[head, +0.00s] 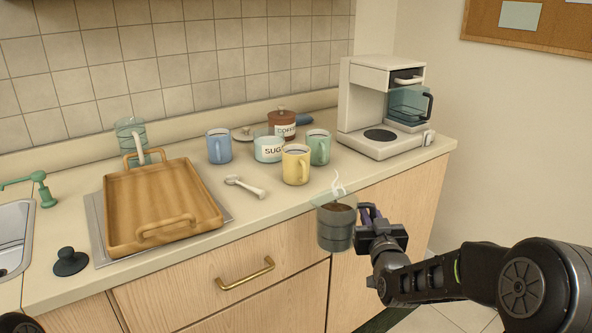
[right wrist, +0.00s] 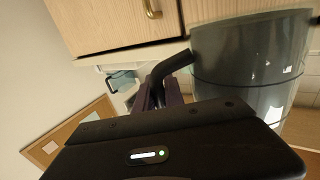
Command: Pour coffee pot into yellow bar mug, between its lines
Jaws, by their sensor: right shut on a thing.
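The coffee pot (head: 336,228) is a clear grey glass pot with dark coffee and steam at its top. It hangs upright in the air in front of the counter edge. My right gripper (head: 369,216) is shut on its handle; the pot (right wrist: 250,65) and the dark handle also show in the right wrist view, with the gripper (right wrist: 160,95) around the handle. The yellow mug (head: 296,166) stands upright on the counter, beyond the pot and to its left. Its fill lines cannot be made out. My left gripper is out of view.
Blue (head: 219,146) and green (head: 319,148) mugs, a sugar jar (head: 268,149) and a coffee jar (head: 283,121) stand close around the yellow mug. A spoon (head: 244,187) lies left. A wooden tray (head: 118,190) and a coffee maker (head: 358,105) flank them. Counter front is clear.

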